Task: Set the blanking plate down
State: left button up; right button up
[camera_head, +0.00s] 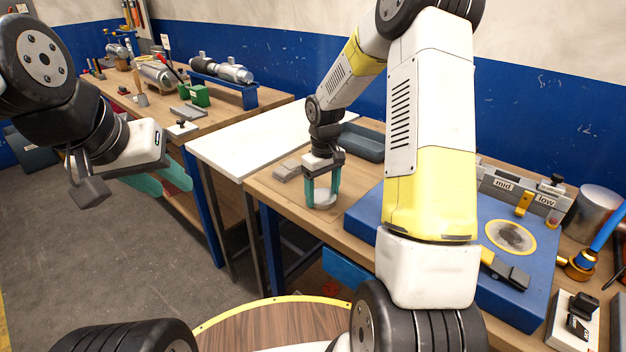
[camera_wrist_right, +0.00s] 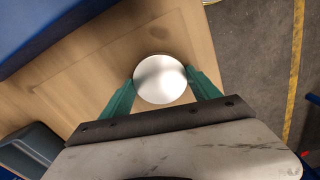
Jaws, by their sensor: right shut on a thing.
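The blanking plate (camera_head: 324,198) is a pale round disc at the wooden bench, near its front left part. It also shows as a bright white disc in the right wrist view (camera_wrist_right: 161,79). My right gripper (camera_head: 322,194) points down over the bench with its green fingers shut on the plate, one on each side. The plate is at or just above the wood; I cannot tell whether it touches. My left gripper (camera_head: 165,182) is at the left, over the floor and away from the benches. Its green fingers look apart, with nothing seen between them.
A grey tray (camera_head: 362,143) and small grey blocks (camera_head: 287,170) lie near my right gripper. A blue slab (camera_head: 497,290) with a yellow-ringed disc (camera_head: 511,237) is to the right. A white table (camera_head: 250,140) stands to the left. Bare wood surrounds the plate.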

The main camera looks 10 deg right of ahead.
aim_at(323, 196)
jog(key=o, duration=1.6)
notch_tip(323, 196, up, 12)
jog(key=s+r+m+t, duration=0.2)
jog(key=s+r+t, duration=0.1)
jog(key=s+r, duration=0.75)
jog(key=shift+s+a+r+m+t+y, duration=0.3)
jog(key=shift+s+m+t, duration=0.2)
jog(key=shift+s, duration=1.75)
jog(key=shift+s+a+r+m+t+y, duration=0.25)
jog(key=shift+s+m+t+y, duration=0.25)
jog(key=shift+s, duration=1.75)
jog(key=shift+s+a+r+m+t+y, duration=0.2)
jog(key=shift+s+a+m+t+y, duration=0.3)
jog(key=shift+s, duration=1.75)
jog(key=shift+d, duration=0.15)
